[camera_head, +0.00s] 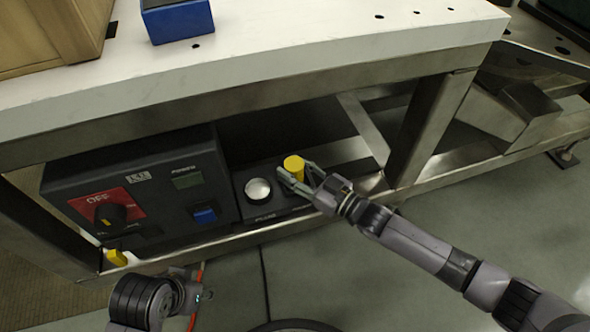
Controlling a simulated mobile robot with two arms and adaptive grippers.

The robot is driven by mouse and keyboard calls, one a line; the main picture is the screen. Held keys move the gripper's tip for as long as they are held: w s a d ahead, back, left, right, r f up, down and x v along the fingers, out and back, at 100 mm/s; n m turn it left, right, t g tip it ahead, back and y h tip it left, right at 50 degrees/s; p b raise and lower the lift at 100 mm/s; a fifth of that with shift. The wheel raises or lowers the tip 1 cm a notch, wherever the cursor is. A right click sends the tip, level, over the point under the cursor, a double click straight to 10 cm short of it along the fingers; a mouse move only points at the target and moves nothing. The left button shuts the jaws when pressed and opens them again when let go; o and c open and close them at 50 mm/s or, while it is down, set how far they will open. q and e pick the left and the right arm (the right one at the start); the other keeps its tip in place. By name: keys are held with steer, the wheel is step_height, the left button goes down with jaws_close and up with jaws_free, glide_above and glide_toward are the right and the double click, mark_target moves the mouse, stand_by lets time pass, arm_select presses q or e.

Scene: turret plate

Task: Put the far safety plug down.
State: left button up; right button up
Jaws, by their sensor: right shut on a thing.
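A yellow safety plug (294,166) with a round top stands at the dark plug panel (265,214), right of a round silver socket or knob (257,190). My right gripper (297,178) reaches in from the right and is shut on this plug. Its fingers hide the plug's lower part, so I cannot tell whether it touches the panel. A second yellow piece (116,257) shows at the lower left, below the red switch. Part of my left arm shows at the bottom left; its fingertips are not visible.
A dark power box (150,190) with a red OFF switch (107,209) and a blue button (205,215) stands on the lower shelf. The white tabletop (300,60) overhangs it, with a metal leg (428,125) right of the plug. An orange cable (195,300) runs near my left arm.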

mark_target(302, 175)
arm_select(q)
steer(key=shift+f, duration=0.1)
arm_select(e)
steer(key=shift+f, duration=0.1)
steer(key=o, duration=1.3)
steer(key=shift+c, duration=0.2)
steer(key=shift+s+d, duration=0.15)
steer(key=shift+d, duration=0.1)
steer(key=p+v, duration=0.1)
steer(key=v, duration=0.2)
arm_select(q)
steer(key=x, duration=0.3)
steer(key=shift+w+f+p, duration=0.15)
steer(key=shift+p, duration=0.25)
arm_select(e)
steer(key=v, duration=0.8)
steer(key=shift+s+d, duration=0.15)
steer(key=shift+s, duration=0.1)
